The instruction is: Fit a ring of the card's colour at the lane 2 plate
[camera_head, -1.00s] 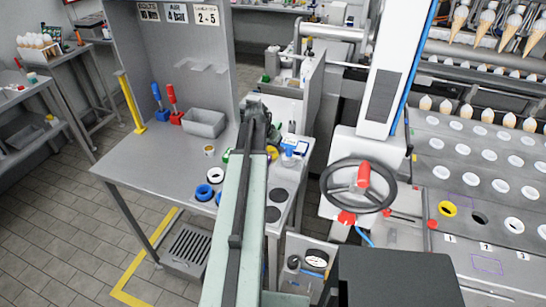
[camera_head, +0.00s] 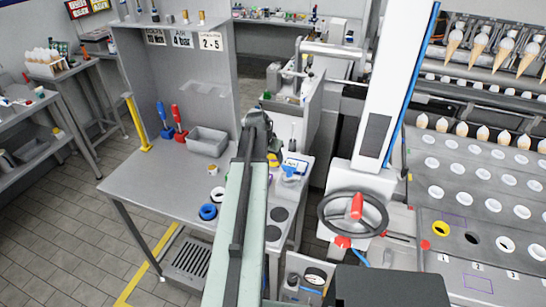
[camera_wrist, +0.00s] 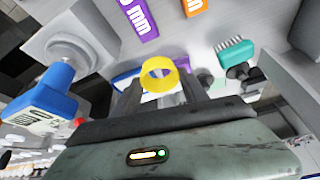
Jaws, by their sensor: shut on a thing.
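My gripper (camera_wrist: 160,88) is shut on a yellow ring (camera_wrist: 160,75) in the wrist view. In the head view my arm reaches over the bench, and its end (camera_head: 257,122) hides the ring. The lane plate (camera_head: 455,215) is at the right. A yellow ring (camera_head: 440,229) sits at lane 1 and a white one (camera_head: 502,243) at lane 3. I cannot make out the colour card.
The bench (camera_head: 150,185) carries a grey bin (camera_head: 207,142) and red and blue upright tools. A handwheel (camera_head: 352,213) and a white column (camera_head: 385,100) stand between bench and lanes. In the wrist view, a blue-and-white object (camera_wrist: 50,95) is at left and a green brush (camera_wrist: 236,52) at right.

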